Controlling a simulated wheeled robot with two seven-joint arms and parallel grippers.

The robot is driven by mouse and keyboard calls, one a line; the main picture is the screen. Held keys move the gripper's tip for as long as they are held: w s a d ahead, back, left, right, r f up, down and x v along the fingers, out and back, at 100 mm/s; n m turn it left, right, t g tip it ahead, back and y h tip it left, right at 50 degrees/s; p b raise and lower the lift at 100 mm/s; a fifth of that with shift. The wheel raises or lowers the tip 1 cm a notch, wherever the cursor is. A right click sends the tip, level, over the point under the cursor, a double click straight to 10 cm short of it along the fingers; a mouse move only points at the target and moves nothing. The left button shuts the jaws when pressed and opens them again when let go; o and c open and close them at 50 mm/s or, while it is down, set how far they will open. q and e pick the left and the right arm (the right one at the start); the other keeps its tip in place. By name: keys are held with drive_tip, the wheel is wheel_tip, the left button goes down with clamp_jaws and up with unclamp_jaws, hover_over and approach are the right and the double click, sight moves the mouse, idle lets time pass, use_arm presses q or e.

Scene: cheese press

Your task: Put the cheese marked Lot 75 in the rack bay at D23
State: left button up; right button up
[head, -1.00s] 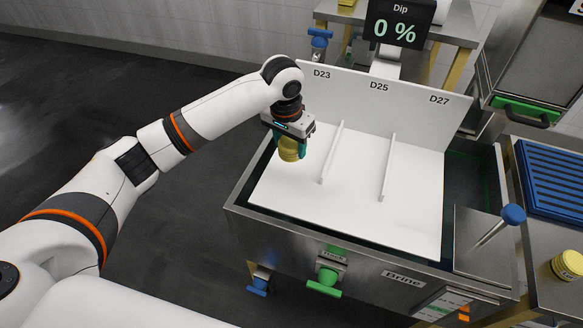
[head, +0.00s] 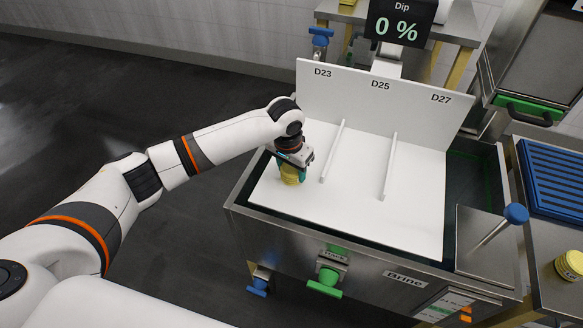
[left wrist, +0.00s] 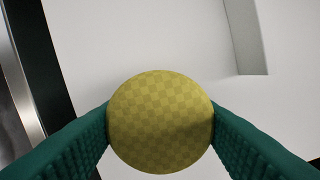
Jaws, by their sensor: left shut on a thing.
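My left gripper (head: 291,172) is shut on a yellow cheese (head: 290,178), at the left end of the white rack (head: 350,215). In the left wrist view the cheese (left wrist: 160,122) sits between the two green fingers, its round checkered face toward the camera. No lot mark is readable on it. The rack's back wall carries the labels D23 (head: 322,73), D25 (head: 380,85) and D27 (head: 441,98). The cheese is in the leftmost bay, D23, left of the first divider (head: 333,152). I cannot tell whether it touches the rack floor. My right gripper is not in view.
The rack sits over a steel Brine tank (head: 480,290). A second divider (head: 388,165) parts D25 from D27. A "0 %" Dip display (head: 398,25) stands behind. At right are another yellow cheese (head: 570,264), a blue slatted tray (head: 555,180) and a blue-knobbed lever (head: 515,214).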

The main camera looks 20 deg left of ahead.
sight(288, 171)
use_arm(q)
drive_tip(key=shift+f, duration=0.1)
drive_tip(key=o, duration=1)
drive_tip(key=r, duration=0.4)
drive_tip(key=s+r, duration=0.1)
drive_tip(key=r, duration=0.3)
drive_tip(key=r+p, duration=0.1)
drive_tip(key=r, duration=0.3)
drive_tip(key=shift+s+a+r, duration=0.1)
drive_tip(key=shift+s+a, duration=0.1)
drive_tip(key=shift+a, duration=0.05)
